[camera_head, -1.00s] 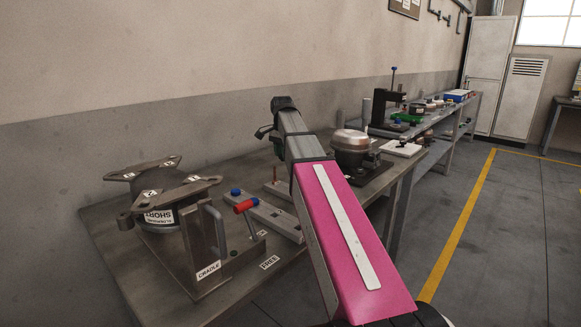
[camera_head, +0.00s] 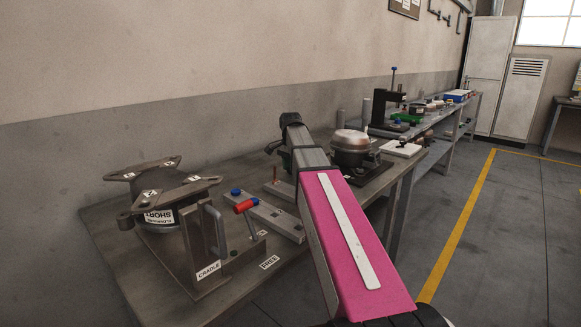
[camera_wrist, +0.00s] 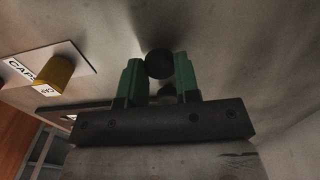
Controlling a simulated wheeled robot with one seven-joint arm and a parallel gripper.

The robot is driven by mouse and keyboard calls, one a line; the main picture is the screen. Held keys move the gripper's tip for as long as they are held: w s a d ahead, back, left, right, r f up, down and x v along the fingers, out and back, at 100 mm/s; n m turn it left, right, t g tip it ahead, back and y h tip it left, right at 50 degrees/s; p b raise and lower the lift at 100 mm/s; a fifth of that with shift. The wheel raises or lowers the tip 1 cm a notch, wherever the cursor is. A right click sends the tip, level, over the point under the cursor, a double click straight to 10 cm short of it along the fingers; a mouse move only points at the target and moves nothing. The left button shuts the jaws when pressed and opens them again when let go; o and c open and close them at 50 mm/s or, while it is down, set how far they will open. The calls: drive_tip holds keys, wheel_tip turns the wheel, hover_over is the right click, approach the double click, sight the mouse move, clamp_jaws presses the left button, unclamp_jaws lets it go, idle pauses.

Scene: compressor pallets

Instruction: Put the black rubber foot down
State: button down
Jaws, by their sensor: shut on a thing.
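In the wrist view my gripper (camera_wrist: 159,72) shows its two green fingers closed on the black rubber foot (camera_wrist: 159,63), a round dark piece held between the fingertips. A dark shadow lies on the grey surface by the foot; I cannot tell whether the foot touches that surface. In the head view my arm reaches over the bench, and its end hides most of the gripper and the foot.
A yellow cap (camera_wrist: 57,75) stands on a white labelled card in the wrist view. In the head view a metal cradle (camera_head: 205,255) stands at the left of the bench. A red-handled clamp (camera_head: 246,206) and a silver compressor dome (camera_head: 351,140) stand near my arm.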

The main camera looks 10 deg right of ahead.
drive_tip(key=c, duration=0.8)
unclamp_jaws()
drive_tip(key=shift+c, duration=0.2)
wheel_tip(320, 180, up, 12)
